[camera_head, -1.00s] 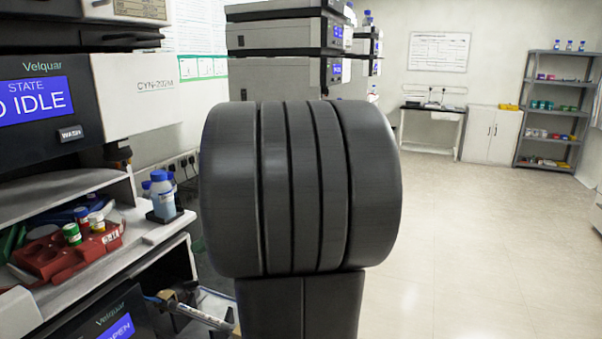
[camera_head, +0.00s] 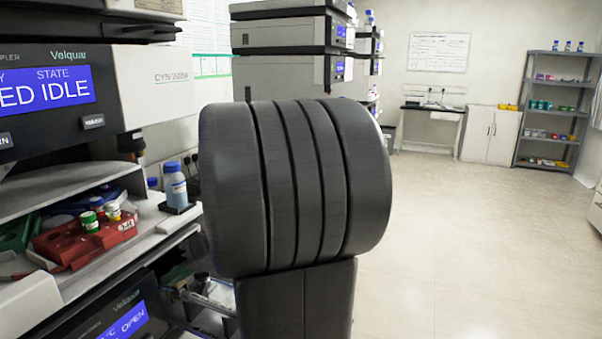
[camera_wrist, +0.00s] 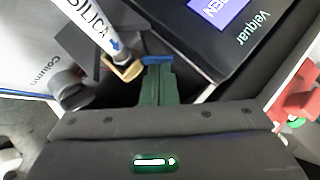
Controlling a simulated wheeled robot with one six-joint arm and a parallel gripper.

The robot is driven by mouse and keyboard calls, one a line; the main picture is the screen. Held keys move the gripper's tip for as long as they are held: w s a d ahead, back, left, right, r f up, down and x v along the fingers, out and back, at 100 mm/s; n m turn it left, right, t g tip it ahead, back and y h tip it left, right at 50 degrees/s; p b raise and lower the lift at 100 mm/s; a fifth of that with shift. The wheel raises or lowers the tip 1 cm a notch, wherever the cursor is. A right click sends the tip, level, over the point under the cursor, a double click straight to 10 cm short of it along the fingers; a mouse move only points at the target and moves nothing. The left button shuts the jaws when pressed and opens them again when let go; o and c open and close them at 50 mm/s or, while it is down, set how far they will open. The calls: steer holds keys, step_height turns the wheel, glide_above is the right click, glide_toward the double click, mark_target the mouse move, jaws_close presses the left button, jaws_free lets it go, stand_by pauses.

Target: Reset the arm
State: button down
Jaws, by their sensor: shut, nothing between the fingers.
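My arm fills the middle of the head view and hides what is behind it; my gripper is not visible there. In the wrist view my gripper (camera_wrist: 158,62) shows as dark green fingers with blue at the tips, closed together and empty. A white column marked "SILICA" (camera_wrist: 98,22) with a brass-coloured end fitting lies just left of the fingertips, apart from them as far as I can tell. In the head view a pale column-like rod (camera_head: 205,302) lies low beside my arm, partly hidden.
An instrument (camera_head: 50,95) showing "IDLE" stands at left. Below it are a red rack (camera_head: 70,245) with small vials and a blue-capped bottle (camera_head: 175,188). A lower unit's screen (camera_head: 122,322) reads "OPEN". The floor (camera_head: 470,240) to the right is clear.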

steer(key=shift+s+a+r+p, duration=0.15)
steer(key=shift+s+r+p, duration=0.2)
steer(key=shift+r+p, duration=0.1)
steer(key=shift+w+d+m+g, duration=0.25)
steer(key=shift+d+m+g, duration=0.05)
steer(key=shift+w+g+y+p, duration=0.3)
steer(key=shift+y+p, duration=0.1)
steer(key=shift+p, duration=0.5)
steer(key=m+p, duration=0.1)
steer(key=w+g+y+p, duration=0.1)
steer(key=p, duration=0.1)
steer(key=shift+d+m+y, duration=0.25)
steer(key=shift+m+y, duration=0.05)
steer(key=shift+m, duration=0.1)
steer(key=w+d+r+b, duration=0.2)
steer(key=w+d+r, duration=0.1)
steer(key=w+d, duration=0.3)
steer(key=shift+d+r, duration=0.25)
steer(key=shift+d, duration=0.85)
steer(key=shift+s, duration=0.1)
